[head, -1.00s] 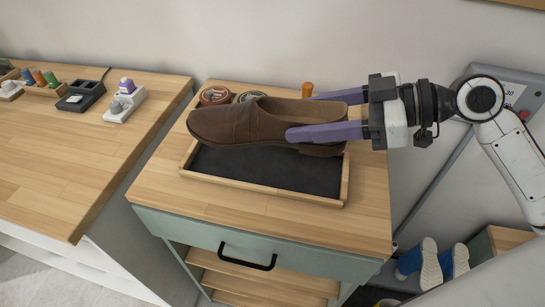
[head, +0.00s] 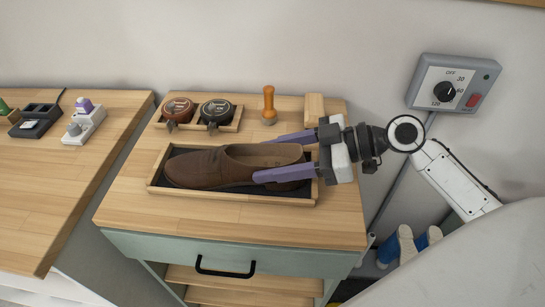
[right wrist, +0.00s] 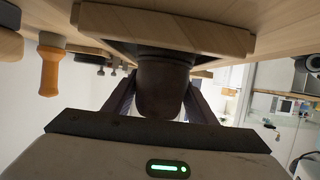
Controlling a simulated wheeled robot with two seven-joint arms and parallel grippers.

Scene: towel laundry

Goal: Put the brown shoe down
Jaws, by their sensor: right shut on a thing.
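The brown shoe (head: 205,168) is in the head view, upright, toe to the left, over the dark-lined wooden tray (head: 235,198) on the green cabinet. It lies low within the tray's outline; I cannot tell whether its sole touches the lining. My right gripper (head: 270,157) comes in from the right, its purple fingers shut on the shoe's heel end. In the right wrist view the shoe's heel (right wrist: 163,95) sits between the two fingers, close to the tray's edge (right wrist: 165,30). My left gripper is not in view.
Behind the tray are a small tray with two polish tins (head: 178,109), an orange-handled tool (head: 268,105) and a wooden block (head: 314,107). A wooden counter (head: 60,180) with small devices stands left. A timer box (head: 455,85) is on the wall. Blue-and-white shoes (head: 405,245) are low at right.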

